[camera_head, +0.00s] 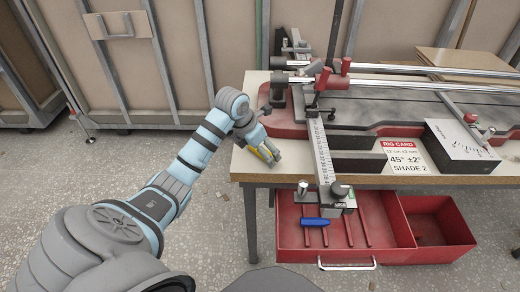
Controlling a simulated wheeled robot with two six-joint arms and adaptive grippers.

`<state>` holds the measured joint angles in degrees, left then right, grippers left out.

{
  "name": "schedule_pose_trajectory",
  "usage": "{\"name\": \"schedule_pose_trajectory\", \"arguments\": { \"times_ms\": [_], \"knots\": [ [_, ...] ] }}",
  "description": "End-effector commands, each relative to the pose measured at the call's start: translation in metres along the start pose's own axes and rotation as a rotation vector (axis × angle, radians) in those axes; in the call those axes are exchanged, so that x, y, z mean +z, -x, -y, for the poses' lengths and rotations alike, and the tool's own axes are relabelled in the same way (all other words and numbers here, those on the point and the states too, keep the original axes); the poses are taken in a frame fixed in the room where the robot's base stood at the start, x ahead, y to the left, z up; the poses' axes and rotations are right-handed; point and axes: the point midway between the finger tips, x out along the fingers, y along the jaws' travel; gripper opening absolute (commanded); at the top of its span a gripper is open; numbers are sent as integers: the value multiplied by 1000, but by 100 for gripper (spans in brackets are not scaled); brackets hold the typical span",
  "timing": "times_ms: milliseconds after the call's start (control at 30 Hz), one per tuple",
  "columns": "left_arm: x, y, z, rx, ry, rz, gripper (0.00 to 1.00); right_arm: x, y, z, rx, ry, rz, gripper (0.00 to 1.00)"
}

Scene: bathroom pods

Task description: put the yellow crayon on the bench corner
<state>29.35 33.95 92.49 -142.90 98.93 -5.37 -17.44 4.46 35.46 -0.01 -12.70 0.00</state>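My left arm reaches in from the left, and my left gripper (268,152) is low over the front left part of the wooden bench (250,166). A small yellow piece, which looks like the yellow crayon (264,153), shows between its fingers, which appear shut on it. The gripper hides most of it, and I cannot tell whether it touches the bench top. The bare bench corner (238,172) lies just left of and in front of the gripper. My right gripper is not in view.
A red-based cutting machine with steel rails (430,83) and a ruler arm (321,150) fills the bench to the right. A white card (405,157) and a grey box (460,140) sit there. Below, an open red drawer (290,236) holds a blue-handled tool (315,222).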

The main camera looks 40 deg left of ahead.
Motion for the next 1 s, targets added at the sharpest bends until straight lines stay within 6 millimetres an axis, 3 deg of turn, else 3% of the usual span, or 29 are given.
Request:
{"name": "schedule_pose_trajectory", "arguments": {
  "times_ms": [100, 467, 567, 900, 1000],
  "knots": [
    [0, 0, 0, 0, 0, 0, 100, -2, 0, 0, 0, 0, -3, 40],
    [2, 4, 0, 0, 0, 0, 100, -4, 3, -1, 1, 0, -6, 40],
    [2, 18, -1, 3, 0, 2, 100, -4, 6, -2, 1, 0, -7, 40],
    [3, 108, -1, 3, -1, 2, 100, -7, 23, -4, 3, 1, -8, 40],
    [2, 121, -1, 1, 0, 0, 100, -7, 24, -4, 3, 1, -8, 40]
  ]
}}
